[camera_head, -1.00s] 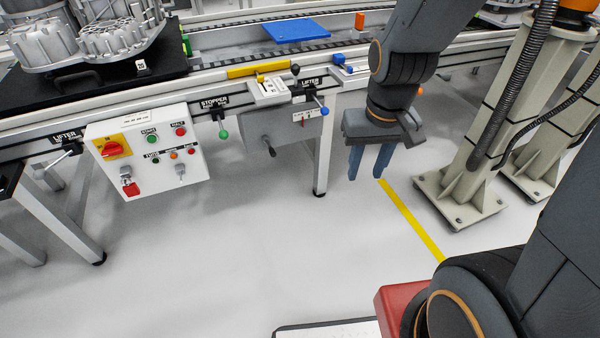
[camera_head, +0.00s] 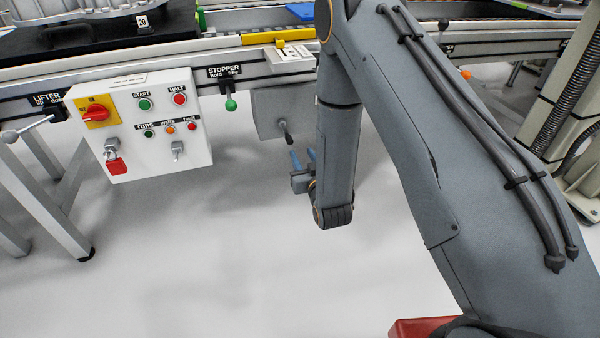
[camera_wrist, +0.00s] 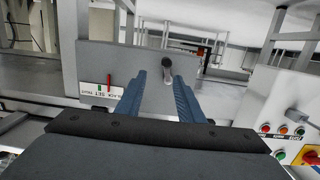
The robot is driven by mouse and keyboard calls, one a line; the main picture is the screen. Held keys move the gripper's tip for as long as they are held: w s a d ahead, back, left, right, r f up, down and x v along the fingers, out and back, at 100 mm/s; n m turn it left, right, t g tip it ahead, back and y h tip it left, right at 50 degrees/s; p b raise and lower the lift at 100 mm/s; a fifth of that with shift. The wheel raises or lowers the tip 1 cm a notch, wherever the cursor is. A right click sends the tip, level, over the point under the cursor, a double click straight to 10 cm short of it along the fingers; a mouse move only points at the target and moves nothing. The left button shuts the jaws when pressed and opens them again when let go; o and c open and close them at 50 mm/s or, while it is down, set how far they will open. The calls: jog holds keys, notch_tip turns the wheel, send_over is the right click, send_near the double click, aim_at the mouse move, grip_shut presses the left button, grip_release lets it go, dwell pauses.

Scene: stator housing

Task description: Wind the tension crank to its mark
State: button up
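The tension crank shows in the head view as a dark handle (camera_head: 286,132) on the front of a grey box (camera_head: 266,110) under the conveyor rail. In the wrist view the crank's dark knob (camera_wrist: 167,63) lies ahead of my fingers, in line with the gap between them. A small white scale plate (camera_wrist: 100,90) on the box carries lettering, a green mark and a red pointer close beside it. My gripper (camera_head: 303,160) is below and right of the crank; its two blue fingers (camera_wrist: 158,88) stand apart, empty. I see no contact with the crank.
A white control box (camera_head: 145,123) with a yellow-red switch and several buttons hangs left of the crank. The green-knobbed stopper lever (camera_head: 231,103) is between them. A lifter lever (camera_head: 12,135) is at far left. The floor below is clear.

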aim_at(291, 143)
jog(key=shift+t+y, duration=0.4)
jog(key=shift+t, duration=0.3)
jog(key=shift+w+a+f+b, duration=0.35)
jog(key=shift+w+a+b, duration=0.2)
jog(key=shift+w+b, duration=0.55)
jog(key=shift+w+a+f+b, duration=0.3)
jog(key=shift+w+a+b, duration=0.35)
jog(key=shift+w, duration=0.8)
jog(key=shift+w+a+f+b, duration=0.35)
jog(key=shift+w+a+b, duration=0.15)
jog(key=shift+w+b, duration=0.6)
jog(key=shift+w, duration=0.25)
jog(key=shift+p, duration=0.3)
jog(key=shift+c, duration=0.4)
